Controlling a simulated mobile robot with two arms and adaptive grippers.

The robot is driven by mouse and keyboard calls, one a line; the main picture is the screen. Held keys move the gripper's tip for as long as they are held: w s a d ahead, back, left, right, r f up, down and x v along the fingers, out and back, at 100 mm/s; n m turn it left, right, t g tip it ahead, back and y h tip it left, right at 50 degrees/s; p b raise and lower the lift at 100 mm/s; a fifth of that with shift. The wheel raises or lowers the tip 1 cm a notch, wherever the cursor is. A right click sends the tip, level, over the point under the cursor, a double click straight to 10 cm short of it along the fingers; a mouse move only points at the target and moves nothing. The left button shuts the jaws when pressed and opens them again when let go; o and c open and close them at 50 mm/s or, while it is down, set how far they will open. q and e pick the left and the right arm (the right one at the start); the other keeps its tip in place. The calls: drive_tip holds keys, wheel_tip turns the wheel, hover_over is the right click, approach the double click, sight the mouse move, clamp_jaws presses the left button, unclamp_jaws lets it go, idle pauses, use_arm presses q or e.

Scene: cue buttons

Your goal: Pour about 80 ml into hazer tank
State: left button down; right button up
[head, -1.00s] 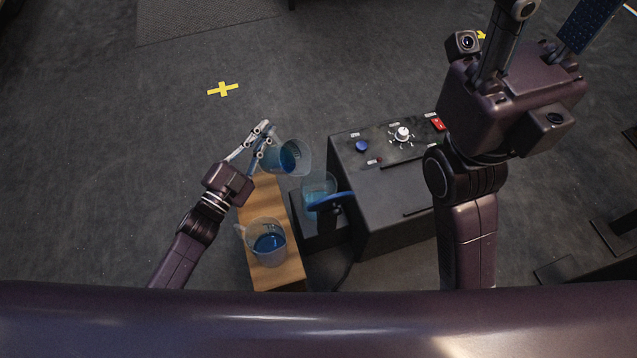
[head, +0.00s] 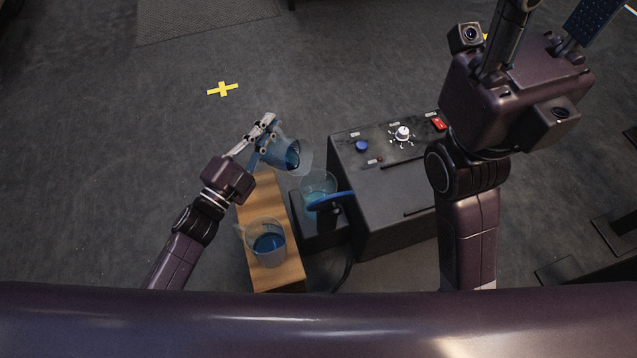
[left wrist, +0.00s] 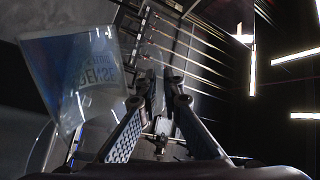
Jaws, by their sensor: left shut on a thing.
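My left gripper (head: 268,128) is shut on a clear jug (head: 292,153) with blue liquid. The jug is tilted, its mouth toward the right, above and just behind the tank. In the left wrist view the jug (left wrist: 85,75) shows printed lettering; what lies between the fingertips (left wrist: 168,88) is hard to make out. The clear hazer tank (head: 318,184) stands beside the black machine (head: 385,215), with a blue lid-like part (head: 330,201) at its near side. I cannot make out a stream of liquid. My right gripper (head: 545,25) is at the upper right, fingers apart, tips partly out of frame.
A second clear jug (head: 267,243) with blue liquid stands upright on the wooden bench (head: 290,272), close to my left arm. Open floor lies behind.

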sight(281, 131)
use_arm(q)
drive_tip(key=shift+r, duration=0.1)
drive_tip(key=shift+s+d+r+m, duration=0.2)
drive_tip(key=shift+d+r+m, duration=0.1)
drive_tip(key=shift+m, duration=0.2)
drive_tip(key=shift+s+d+r+m, duration=0.3)
drive_tip(key=shift+r+m, duration=0.15)
drive_tip(key=shift+m, duration=0.15)
idle(0.7)
drive_tip(key=shift+s+d+r+m+h, duration=0.25)
drive_tip(key=shift+s+d+m, duration=0.1)
drive_tip(key=shift+d, duration=0.15)
drive_tip(key=shift+s+d+r+m+h, duration=0.25)
drive_tip(key=shift+s+d+m, duration=0.1)
drive_tip(key=shift+d, duration=0.1)
idle(0.9)
drive_tip(key=w+a+f+n, duration=0.1)
drive_tip(key=n, duration=0.1)
drive_tip(key=w+a+f+n+y, duration=0.1)
drive_tip(key=a+f+n, duration=0.1)
drive_tip(key=shift+w+a, duration=0.2)
drive_tip(key=shift+w, duration=0.2)
drive_tip(key=shift+w+a+f+n+y, duration=0.15)
drive_tip(key=shift+a+f+n+y, duration=0.1)
drive_tip(key=shift+f+n, duration=0.35)
drive_tip(key=shift+w+a+f+n+y, duration=0.2)
drive_tip(key=shift+f+n, duration=0.25)
drive_tip(key=shift+n, duration=0.25)
drive_tip(key=shift+f, duration=0.1)
idle(0.3)
